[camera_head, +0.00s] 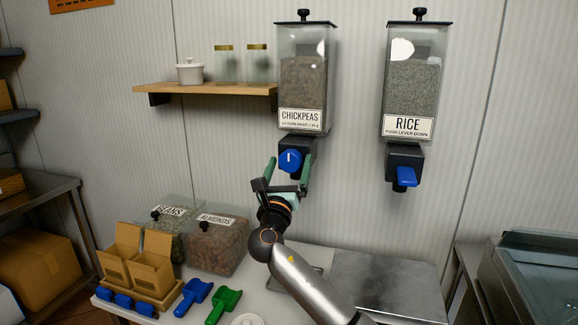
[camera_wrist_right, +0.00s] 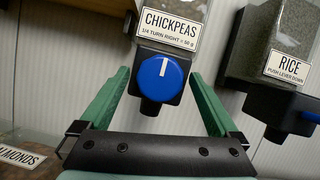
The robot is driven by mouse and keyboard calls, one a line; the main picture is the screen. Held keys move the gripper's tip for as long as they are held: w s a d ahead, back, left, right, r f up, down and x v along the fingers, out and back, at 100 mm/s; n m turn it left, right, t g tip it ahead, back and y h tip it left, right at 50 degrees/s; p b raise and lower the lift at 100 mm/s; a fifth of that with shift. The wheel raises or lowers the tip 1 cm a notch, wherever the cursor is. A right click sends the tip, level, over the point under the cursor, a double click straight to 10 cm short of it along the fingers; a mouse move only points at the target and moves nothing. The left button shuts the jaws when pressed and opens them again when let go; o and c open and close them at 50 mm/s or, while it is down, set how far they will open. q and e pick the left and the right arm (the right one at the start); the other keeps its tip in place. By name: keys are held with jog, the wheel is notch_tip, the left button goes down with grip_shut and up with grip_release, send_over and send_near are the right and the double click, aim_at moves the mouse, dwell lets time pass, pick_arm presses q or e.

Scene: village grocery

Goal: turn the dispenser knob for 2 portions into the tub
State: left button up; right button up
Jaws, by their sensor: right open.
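The chickpeas dispenser (camera_head: 303,85) hangs on the wall, with a round blue knob (camera_head: 290,160) on the dark block below its label. In the right wrist view the knob (camera_wrist_right: 160,80) faces me, its white mark pointing straight up. My right gripper (camera_head: 289,166) is open, its two green fingers either side of the knob. In the right wrist view the fingers (camera_wrist_right: 159,76) show clear gaps to the knob, so they do not grip it. I cannot make out a tub below the spout; my right arm covers part of the counter there. My left gripper is not in view.
The rice dispenser (camera_head: 411,85) with a blue lever (camera_head: 406,177) hangs to the right. A wooden shelf (camera_head: 205,89) is at left. Beans (camera_head: 172,222) and almonds (camera_head: 217,245) bins, cardboard boxes (camera_head: 150,265), a blue scoop (camera_head: 193,296) and a green scoop (camera_head: 222,305) are on the counter.

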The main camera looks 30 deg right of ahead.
jog(key=c, duration=1.4)
jog(key=shift+o, duration=0.2)
jog(key=shift+f, duration=0.1)
